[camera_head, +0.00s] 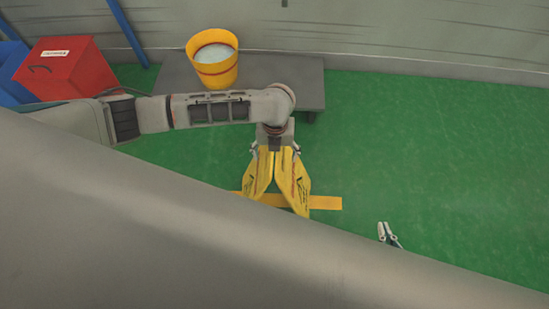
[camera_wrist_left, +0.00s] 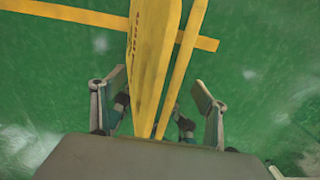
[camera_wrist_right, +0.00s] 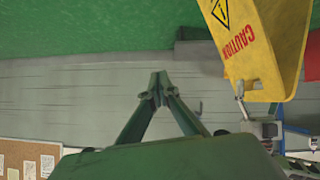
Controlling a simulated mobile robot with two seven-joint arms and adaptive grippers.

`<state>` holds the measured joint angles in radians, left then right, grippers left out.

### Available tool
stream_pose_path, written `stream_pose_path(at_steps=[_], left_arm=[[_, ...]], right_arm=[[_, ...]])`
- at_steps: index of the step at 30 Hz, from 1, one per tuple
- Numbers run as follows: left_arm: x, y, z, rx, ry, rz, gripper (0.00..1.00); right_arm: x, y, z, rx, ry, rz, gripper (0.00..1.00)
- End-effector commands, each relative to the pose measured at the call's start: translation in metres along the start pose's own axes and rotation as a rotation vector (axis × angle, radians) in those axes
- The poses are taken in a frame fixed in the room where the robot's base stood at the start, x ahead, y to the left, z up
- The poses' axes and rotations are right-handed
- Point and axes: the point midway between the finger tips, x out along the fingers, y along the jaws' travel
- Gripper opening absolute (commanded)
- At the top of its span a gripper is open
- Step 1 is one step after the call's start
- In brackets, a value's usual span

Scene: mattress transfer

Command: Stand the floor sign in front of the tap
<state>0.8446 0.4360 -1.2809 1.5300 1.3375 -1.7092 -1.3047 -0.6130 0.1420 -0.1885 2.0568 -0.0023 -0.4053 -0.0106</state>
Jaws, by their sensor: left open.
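The yellow floor sign (camera_head: 299,187) stands on the green floor with its two panels spread apart. My left gripper (camera_head: 275,151) is over its top end. In the left wrist view the sign (camera_wrist_left: 153,50) passes between the fingers of my left gripper (camera_wrist_left: 159,84), which are apart with gaps on both sides. The sign's "CAUTION" face (camera_wrist_right: 245,45) shows at the upper right of the right wrist view. My right gripper (camera_head: 385,232) is empty, right of and apart from the sign; its fingertips meet in the right wrist view (camera_wrist_right: 158,85). I cannot make out the tap for certain.
A yellow tape strip (camera_head: 327,203) lies on the floor under the sign. A yellow bucket (camera_head: 212,70) stands on a grey platform (camera_head: 303,84) by the wall. A red box (camera_head: 75,75) and a blue box are at the left. The floor to the right is clear.

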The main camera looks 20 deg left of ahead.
Motion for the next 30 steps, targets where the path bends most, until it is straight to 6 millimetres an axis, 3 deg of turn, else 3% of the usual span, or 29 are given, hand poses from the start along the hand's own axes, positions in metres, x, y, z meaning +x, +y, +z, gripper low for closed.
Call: stream_pose_path(at_steps=[1,3,12,18,30], left_arm=[[-0.02,-0.001,0.004,0.002,-0.012,-0.004,0.74],[-0.036,-0.001,0.004,0.001,-0.011,-0.003,0.74],[-0.082,-0.001,0.002,0.002,-0.006,-0.001,0.74],[-0.091,0.0,0.0,0.001,-0.002,0.0,0.74],[-0.091,0.0,0.0,0.001,-0.001,0.0,0.74]], right_arm=[[-0.003,0.002,-0.011,0.002,0.014,0.002,0.0],[-0.004,0.002,-0.015,0.008,0.017,0.0,0.0],[-0.013,-0.006,-0.016,0.027,0.006,-0.018,0.0],[-0.018,-0.011,-0.012,0.033,-0.005,-0.027,0.0],[-0.015,-0.008,-0.014,0.032,0.0,-0.02,0.0]])
